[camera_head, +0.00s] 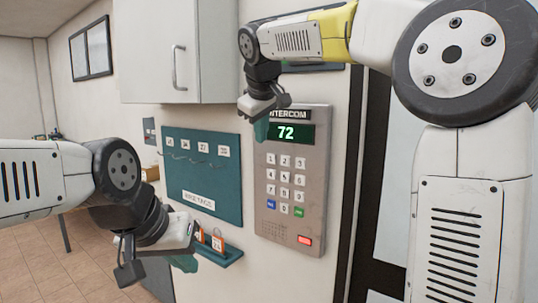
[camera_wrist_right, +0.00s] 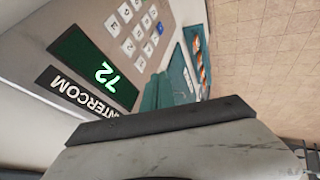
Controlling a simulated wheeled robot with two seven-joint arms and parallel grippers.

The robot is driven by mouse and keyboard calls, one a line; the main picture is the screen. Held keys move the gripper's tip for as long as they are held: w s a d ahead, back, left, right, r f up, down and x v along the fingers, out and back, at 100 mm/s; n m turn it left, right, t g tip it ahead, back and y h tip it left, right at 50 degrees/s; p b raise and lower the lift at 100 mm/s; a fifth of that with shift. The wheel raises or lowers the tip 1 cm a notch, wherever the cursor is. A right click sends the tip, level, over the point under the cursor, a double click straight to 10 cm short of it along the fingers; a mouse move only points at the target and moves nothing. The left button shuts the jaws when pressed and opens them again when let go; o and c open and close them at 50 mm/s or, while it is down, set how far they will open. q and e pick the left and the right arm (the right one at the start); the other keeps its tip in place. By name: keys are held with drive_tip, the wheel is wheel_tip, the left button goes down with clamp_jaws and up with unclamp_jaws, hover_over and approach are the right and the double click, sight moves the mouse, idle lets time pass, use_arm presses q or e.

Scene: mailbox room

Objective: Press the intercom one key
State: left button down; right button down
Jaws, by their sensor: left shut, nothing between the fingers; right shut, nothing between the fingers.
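The grey intercom panel (camera_head: 316,160) is on the wall, with a green display (camera_head: 295,133) reading 72. Below it is a keypad; its top-left key, likely the one key (camera_head: 271,160), is visible but its digit is small. My right gripper (camera_head: 262,130) is shut and empty, its teal fingertips at the panel's upper left edge, above and left of that key. In the right wrist view, the fingertips (camera_wrist_right: 166,92) are beside the display and keypad (camera_wrist_right: 135,32); contact cannot be told. My left gripper (camera_head: 184,263) is shut and empty, low and left of the panel.
A teal board (camera_head: 205,180) with tags hangs left of the intercom. A small teal ledge (camera_head: 226,258) with orange-marked items is below it, close to my left gripper. A white cabinet (camera_head: 185,50) is above. A dark frame (camera_head: 372,150) stands at the right.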

sight(269, 154)
drive_tip(key=x, duration=0.3)
drive_tip(key=w+d+x, duration=0.1)
drive_tip(key=x, duration=0.3)
drive_tip(key=r+x, duration=0.1)
drive_tip(key=x, duration=0.3)
drive_tip(key=shift+w+d+f, duration=0.15)
drive_tip(key=shift+w+d, duration=0.6)
drive_tip(key=shift+w, duration=0.1)
